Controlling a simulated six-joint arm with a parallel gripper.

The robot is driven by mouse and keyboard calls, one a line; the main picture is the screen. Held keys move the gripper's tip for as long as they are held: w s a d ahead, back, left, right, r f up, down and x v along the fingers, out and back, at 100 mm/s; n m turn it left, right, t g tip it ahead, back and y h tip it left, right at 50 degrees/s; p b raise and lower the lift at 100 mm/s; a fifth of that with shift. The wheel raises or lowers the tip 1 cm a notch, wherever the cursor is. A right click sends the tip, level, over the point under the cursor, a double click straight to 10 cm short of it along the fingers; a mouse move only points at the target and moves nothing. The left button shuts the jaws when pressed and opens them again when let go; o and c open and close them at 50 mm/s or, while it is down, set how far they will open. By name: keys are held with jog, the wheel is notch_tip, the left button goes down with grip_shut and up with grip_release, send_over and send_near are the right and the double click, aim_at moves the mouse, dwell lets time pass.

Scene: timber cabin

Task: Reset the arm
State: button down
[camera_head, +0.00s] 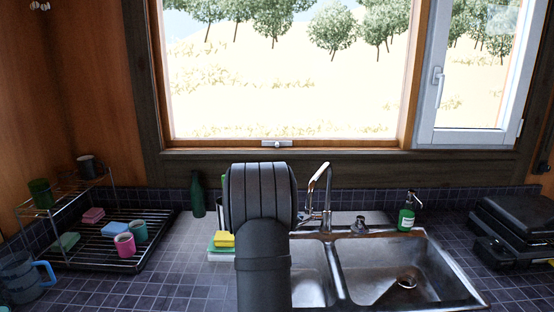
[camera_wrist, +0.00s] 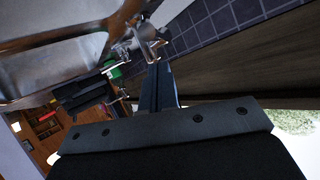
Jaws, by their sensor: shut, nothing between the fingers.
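My gripper (camera_wrist: 159,88) shows in the wrist view as narrow dark fingers beyond the wide black plate of my wrist. The fingers are shut with nothing between them. They point towards the metal tap, which shows just past their tips; I cannot tell the gap. In the head view my own dark arm stands upright in the middle, in front of the counter and the left side of the sink. The gripper itself is hidden there behind the arm.
The tap (camera_head: 317,192) and the steel sink (camera_head: 375,262) are close right of my arm. A green soap bottle (camera_head: 406,212) and black case (camera_head: 518,228) stand further right. A yellow sponge (camera_head: 224,240), dark green bottle (camera_head: 197,195) and dish rack (camera_head: 88,258) are left.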

jog(key=v, duration=1.1)
jog(key=x, duration=0.4)
jog(key=f+x, duration=0.1)
jog(key=x, duration=0.3)
jog(key=a+f+x, duration=0.1)
jog(key=x, duration=0.2)
jog(key=shift+d+f, duration=0.15)
jog(key=shift+d, duration=0.1)
notch_tip(320, 180, up, 6)
jog(key=d, duration=0.1)
jog(key=v, duration=0.9)
jog(key=w+a+f+n+g+y, duration=0.2)
jog(key=f+n+g+y, duration=0.3)
jog(key=n, duration=0.5)
jog(key=shift+a+f+y, duration=0.75)
jog(key=shift+f+y, duration=0.25)
jog(key=shift+f, duration=0.85)
